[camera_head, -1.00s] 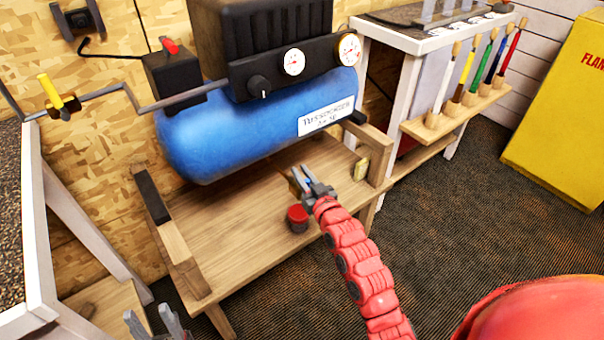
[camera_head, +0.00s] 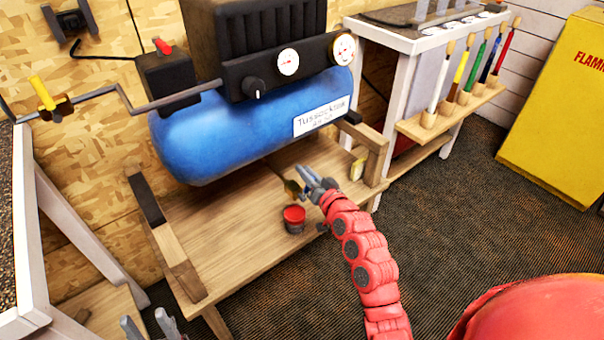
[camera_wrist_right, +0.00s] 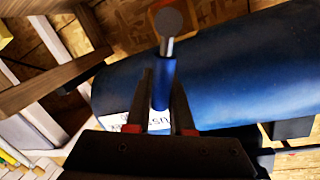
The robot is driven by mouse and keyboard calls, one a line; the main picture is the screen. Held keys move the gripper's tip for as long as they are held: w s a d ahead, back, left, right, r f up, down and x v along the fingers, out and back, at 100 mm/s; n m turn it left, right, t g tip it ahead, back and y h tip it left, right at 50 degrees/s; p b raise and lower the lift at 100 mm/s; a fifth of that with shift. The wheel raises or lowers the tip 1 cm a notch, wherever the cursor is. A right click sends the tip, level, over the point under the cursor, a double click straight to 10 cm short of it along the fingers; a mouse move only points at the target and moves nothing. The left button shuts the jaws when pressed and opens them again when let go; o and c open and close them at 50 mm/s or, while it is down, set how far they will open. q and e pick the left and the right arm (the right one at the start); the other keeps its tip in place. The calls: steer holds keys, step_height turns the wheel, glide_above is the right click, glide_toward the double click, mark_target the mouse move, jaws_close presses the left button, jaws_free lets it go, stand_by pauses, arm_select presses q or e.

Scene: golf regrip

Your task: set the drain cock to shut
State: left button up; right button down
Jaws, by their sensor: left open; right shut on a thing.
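The drain cock is below the blue tank (camera_head: 250,125). My right gripper (camera_head: 314,178) is shut on the cock's blue handle. In the right wrist view the blue sleeve (camera_wrist_right: 163,88) stands between my two fingers, with a grey metal stem and a round dark end (camera_wrist_right: 168,20) beyond it. The fingers hide part of the handle, and I cannot read the cock's setting. My left gripper (camera_head: 149,326) is open and empty at the bottom left edge.
A red-topped cup (camera_head: 294,218) stands on the wooden stand (camera_head: 220,240) below my right gripper. A small yellowish block (camera_head: 357,168) is on the stand to the right. A bench with a rack of brushes (camera_head: 440,122) and a yellow cabinet (camera_head: 555,100) are further right.

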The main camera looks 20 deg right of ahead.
step_height(320, 180, down, 6)
steer(key=w+d+m+g+y+p, duration=0.1)
steer(key=d+m+g+y+p, duration=0.1)
steer(key=m, duration=0.8)
steer(key=shift+d+m, duration=0.3)
steer(key=shift+d, duration=0.15)
steer(key=shift+f, duration=0.2)
steer(key=c, duration=0.8)
jaws_free()
steer(key=v, duration=0.8)
steer(key=p+v, duration=0.1)
steer(key=v, duration=0.8)
steer(key=shift+s+d, duration=0.1)
steer(key=shift+d, duration=0.2)
